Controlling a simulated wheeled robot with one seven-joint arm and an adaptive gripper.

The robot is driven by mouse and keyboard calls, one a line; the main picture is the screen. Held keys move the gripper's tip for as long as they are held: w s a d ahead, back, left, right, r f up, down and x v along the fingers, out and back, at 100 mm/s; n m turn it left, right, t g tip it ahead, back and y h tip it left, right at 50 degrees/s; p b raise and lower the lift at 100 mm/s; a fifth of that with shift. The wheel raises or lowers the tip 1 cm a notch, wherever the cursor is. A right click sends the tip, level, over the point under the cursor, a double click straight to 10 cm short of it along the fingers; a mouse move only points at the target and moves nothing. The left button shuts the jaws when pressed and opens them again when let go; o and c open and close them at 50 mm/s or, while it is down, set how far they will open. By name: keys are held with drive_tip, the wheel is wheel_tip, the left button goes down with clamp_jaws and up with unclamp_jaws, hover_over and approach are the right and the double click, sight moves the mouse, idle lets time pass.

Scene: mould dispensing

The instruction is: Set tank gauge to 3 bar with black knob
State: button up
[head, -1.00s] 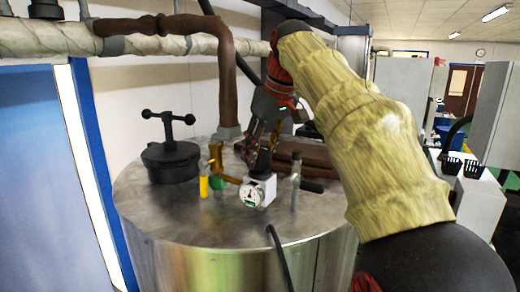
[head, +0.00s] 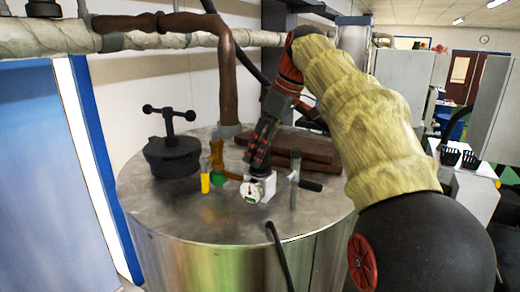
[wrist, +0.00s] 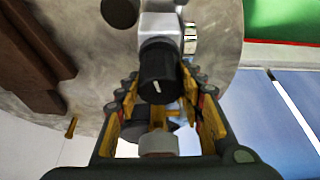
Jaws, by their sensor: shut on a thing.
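The black knob (wrist: 157,70) with a white pointer line sits on a white block (wrist: 160,24), between the fingertips of my gripper (wrist: 160,88) in the wrist view. My gripper is shut on the knob. In the head view, my gripper (head: 260,168) comes down at a tilt onto the top of the white block (head: 268,187) and mostly hides the knob. The round white-faced gauge (head: 251,192) is on the block's front left. Its needle is too small to read. In the wrist view, only the gauge's edge (wrist: 190,38) shows.
The steel tank top (head: 225,225) carries a black clamp lid (head: 172,157), a yellow-handled valve (head: 205,180), a grey upright fitting (head: 295,180) and brown slabs (head: 308,147). A brown pipe (head: 228,85) rises behind. A black hose (head: 277,245) hangs over the front edge.

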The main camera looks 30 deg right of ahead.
drive_tip(key=o, duration=1.2)
drive_tip(key=shift+c, duration=0.2)
drive_tip(key=v, duration=0.7)
drive_tip(key=shift+r, duration=0.2)
drive_tip(key=shift+s+d, duration=0.1)
drive_tip(key=shift+d, duration=0.05)
